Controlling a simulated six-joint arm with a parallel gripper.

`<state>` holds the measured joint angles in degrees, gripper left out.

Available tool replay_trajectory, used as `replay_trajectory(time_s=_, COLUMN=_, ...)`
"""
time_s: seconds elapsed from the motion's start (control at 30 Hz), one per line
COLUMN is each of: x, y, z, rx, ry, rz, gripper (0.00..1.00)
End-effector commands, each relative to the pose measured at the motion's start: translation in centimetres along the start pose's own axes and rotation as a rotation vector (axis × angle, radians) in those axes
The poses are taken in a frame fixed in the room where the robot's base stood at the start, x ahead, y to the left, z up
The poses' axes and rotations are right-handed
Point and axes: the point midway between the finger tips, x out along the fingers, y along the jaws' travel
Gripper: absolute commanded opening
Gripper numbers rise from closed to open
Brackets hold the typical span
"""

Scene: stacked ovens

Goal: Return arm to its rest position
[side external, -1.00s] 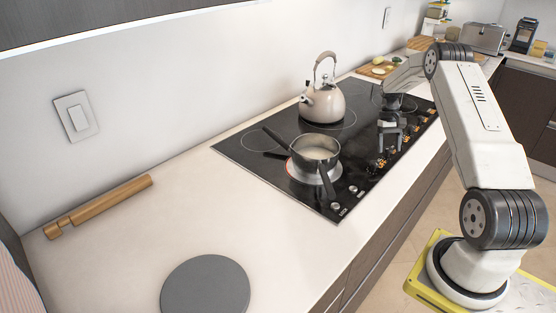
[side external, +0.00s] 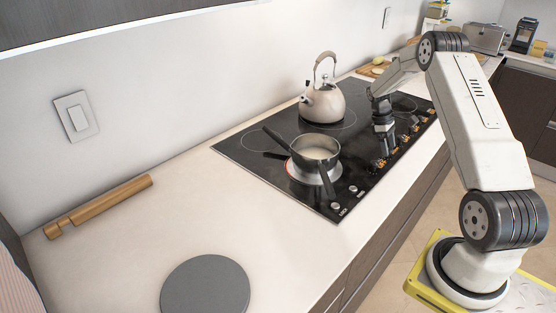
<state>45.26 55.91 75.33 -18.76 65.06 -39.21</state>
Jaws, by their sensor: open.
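My gripper (side external: 383,156) hangs pointing down over the right part of the black cooktop (side external: 250,150), to the right of the saucepan. Its fingers are small and dark here; it is open and nothing shows between them. It is apart from the pan and the kettle. My arm reaches in from the right, bent high above the counter edge, and hides part of the cooktop's far right side.
A saucepan (side external: 316,150) with pale contents sits on a glowing red burner. A cream kettle (side external: 323,103) stands behind it. A rolling pin (side external: 100,206) and grey round board (side external: 205,287) lie on the counter (side external: 170,225). Control knobs line the cooktop's front edge.

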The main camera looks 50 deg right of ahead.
Motion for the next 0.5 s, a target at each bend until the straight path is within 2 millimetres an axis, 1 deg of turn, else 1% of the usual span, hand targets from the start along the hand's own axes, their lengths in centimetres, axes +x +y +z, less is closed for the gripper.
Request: replay_trajectory(time_s=0.5, x=-0.02, y=-0.25, z=0.03, rx=-0.383, ry=0.001, rz=0.16, gripper=0.76)
